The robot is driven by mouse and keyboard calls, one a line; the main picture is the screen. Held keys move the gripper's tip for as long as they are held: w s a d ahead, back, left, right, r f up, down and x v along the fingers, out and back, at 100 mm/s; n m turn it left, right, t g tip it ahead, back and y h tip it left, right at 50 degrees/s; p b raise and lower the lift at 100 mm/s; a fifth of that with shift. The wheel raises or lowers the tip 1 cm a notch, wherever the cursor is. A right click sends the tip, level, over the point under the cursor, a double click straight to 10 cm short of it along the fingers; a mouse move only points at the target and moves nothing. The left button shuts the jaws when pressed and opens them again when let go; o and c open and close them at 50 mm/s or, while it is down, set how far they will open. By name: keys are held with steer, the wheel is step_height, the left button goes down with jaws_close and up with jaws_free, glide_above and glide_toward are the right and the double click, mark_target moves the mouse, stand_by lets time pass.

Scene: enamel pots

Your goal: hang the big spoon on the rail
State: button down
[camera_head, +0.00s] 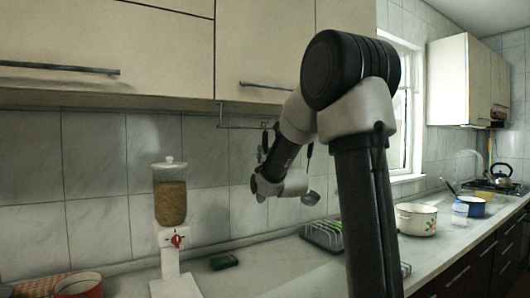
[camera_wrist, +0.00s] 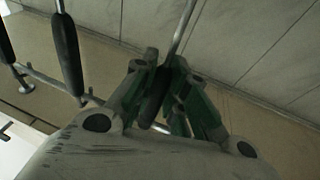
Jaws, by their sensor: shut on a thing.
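My gripper (camera_wrist: 168,92) is shut on the dark handle of the big spoon (camera_wrist: 183,24) in the wrist view. The spoon's thin metal shaft runs up out of that picture, so its bowl is hidden there. The rail (camera_wrist: 50,82) passes at the left, close to my gripper. In the head view the rail (camera_head: 238,126) is under the wall cabinets, and my wrist hides the jaws. Whether the handle's end touches the rail cannot be told.
Other dark-handled utensils (camera_wrist: 66,55) hang from the rail beside my gripper. A white pot (camera_head: 416,222) is further right. Cabinets (camera_head: 262,45) overhang the rail.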

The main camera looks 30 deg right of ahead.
steer(key=shift+f, duration=0.2)
steer(key=c, duration=1.3)
jaws_free()
steer(key=shift+c, duration=0.2)
